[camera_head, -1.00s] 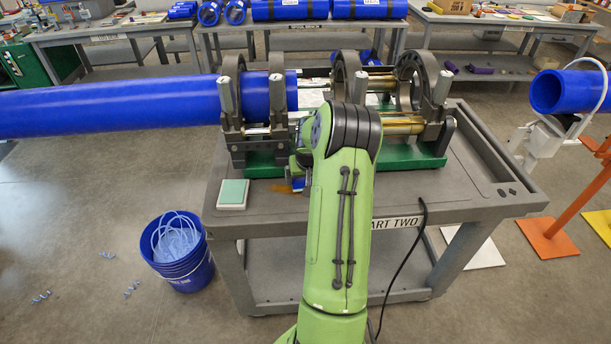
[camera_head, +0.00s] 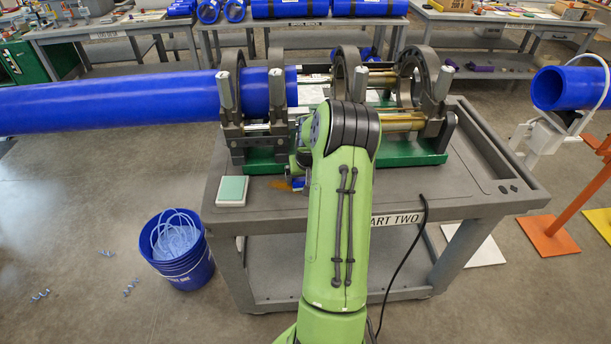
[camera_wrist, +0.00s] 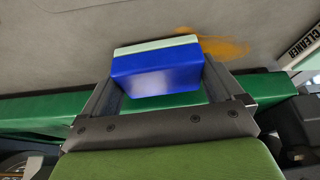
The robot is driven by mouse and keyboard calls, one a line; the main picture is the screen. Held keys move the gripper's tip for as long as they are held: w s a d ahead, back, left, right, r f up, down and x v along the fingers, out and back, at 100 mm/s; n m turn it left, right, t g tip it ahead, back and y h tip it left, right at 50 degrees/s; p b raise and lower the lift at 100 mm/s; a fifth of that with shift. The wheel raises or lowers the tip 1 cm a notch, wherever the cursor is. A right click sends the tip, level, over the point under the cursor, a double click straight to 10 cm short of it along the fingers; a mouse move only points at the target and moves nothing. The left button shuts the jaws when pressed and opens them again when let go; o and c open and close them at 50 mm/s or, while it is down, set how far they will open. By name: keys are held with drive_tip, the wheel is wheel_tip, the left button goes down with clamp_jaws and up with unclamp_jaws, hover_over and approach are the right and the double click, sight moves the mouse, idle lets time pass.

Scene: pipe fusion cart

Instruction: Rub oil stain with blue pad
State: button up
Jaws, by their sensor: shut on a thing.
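The blue pad (camera_wrist: 157,75), a block with a pale green layer along its far edge, sits between the two fingers of my gripper (camera_wrist: 160,84), which is shut on it. The oil stain (camera_wrist: 214,43) is an orange-brown smear on the grey cart top, just beyond and to the right of the pad in the wrist view. In the head view the stain (camera_head: 282,184) shows left of my arm, with a bit of the blue pad (camera_head: 299,184) beside it. My arm hides most of the gripper there. Whether the pad touches the cart top is not clear.
A pale green and white pad (camera_head: 233,191) lies on the cart top (camera_head: 460,195), left of the stain. The green-based fusion machine (camera_head: 262,160) stands close behind, clamping a long blue pipe (camera_head: 120,106). A blue bucket (camera_head: 180,262) stands on the floor to the left.

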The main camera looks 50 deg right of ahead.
sight(266, 185)
drive_tip(key=shift+f+b, duration=0.3)
drive_tip(key=shift+f, duration=0.1)
drive_tip(key=shift+w+a+r, duration=0.1)
drive_tip(key=shift+w+a, duration=1.25)
drive_tip(key=shift+w, duration=0.2)
drive_tip(key=shift+w+a+b, duration=0.35)
drive_tip(key=shift+w+a, duration=1)
drive_tip(key=shift+w, duration=0.15)
drive_tip(key=shift+w+a+b, duration=0.3)
drive_tip(key=shift+w+a, duration=1)
drive_tip(key=shift+w, duration=0.2)
drive_tip(key=shift+f, duration=0.3)
drive_tip(key=shift+s+d+r+b, duration=0.15)
drive_tip(key=shift+s+d+b, duration=0.1)
drive_tip(key=shift+s+d, duration=1.25)
drive_tip(key=shift+s+d+r+b, duration=0.1)
drive_tip(key=shift+s+d+b, duration=0.1)
drive_tip(key=shift+s+d, duration=1.25)
drive_tip(key=shift+s+d+f, duration=0.1)
drive_tip(key=shift+s+d, duration=0.4)
drive_tip(key=shift+s, duration=0.35)
drive_tip(key=shift+s+d, duration=0.5)
drive_tip(key=shift+s, duration=0.3)
